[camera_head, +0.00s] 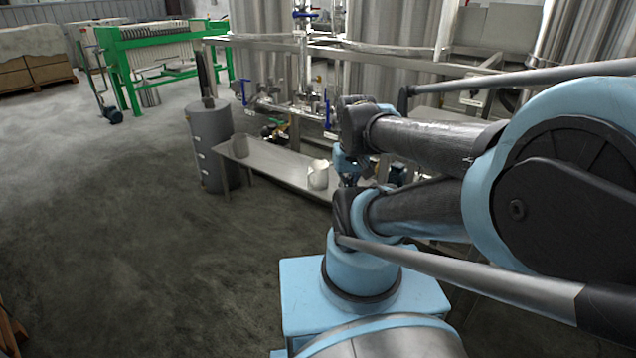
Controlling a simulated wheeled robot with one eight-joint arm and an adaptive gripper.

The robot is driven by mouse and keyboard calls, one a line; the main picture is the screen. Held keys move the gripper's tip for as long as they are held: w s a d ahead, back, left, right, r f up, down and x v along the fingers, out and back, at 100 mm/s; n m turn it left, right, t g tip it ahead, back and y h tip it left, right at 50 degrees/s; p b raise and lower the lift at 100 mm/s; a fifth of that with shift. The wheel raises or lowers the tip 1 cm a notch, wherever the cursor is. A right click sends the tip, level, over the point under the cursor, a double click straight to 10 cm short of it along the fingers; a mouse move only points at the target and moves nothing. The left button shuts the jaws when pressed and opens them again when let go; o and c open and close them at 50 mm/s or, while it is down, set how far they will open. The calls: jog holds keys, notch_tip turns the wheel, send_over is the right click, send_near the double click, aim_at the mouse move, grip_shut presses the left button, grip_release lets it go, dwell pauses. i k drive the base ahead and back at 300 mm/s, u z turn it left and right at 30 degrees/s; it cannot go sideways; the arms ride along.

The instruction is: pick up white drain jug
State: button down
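A small white jug (318,175) stands on a low steel bench (275,164), near the right part of the bench that shows. My arm reaches out over the bench from the right. My gripper (348,166) is at the far end of the arm, just right of the jug and mostly hidden behind my own arm links. Its fingers are too small and covered to show whether they are open or shut. I cannot tell whether it touches the jug.
A grey cup-like container (240,147) stands at the bench's left end. A grey cylinder (210,145) stands on the floor beside it. Steel tanks (390,60), pipes and blue-handled valves (245,92) are behind. A green filter press (160,55) is at the back left.

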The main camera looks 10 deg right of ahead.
aim_at(317, 176)
jog(key=u, duration=0.75)
jog(key=k, duration=0.95)
jog(key=u, duration=0.9)
jog(key=k, duration=0.35)
jog(key=z, duration=0.1)
jog(key=i, duration=0.9)
jog(key=z, duration=0.75)
jog(key=i, duration=1.05)
jog(key=z, duration=0.05)
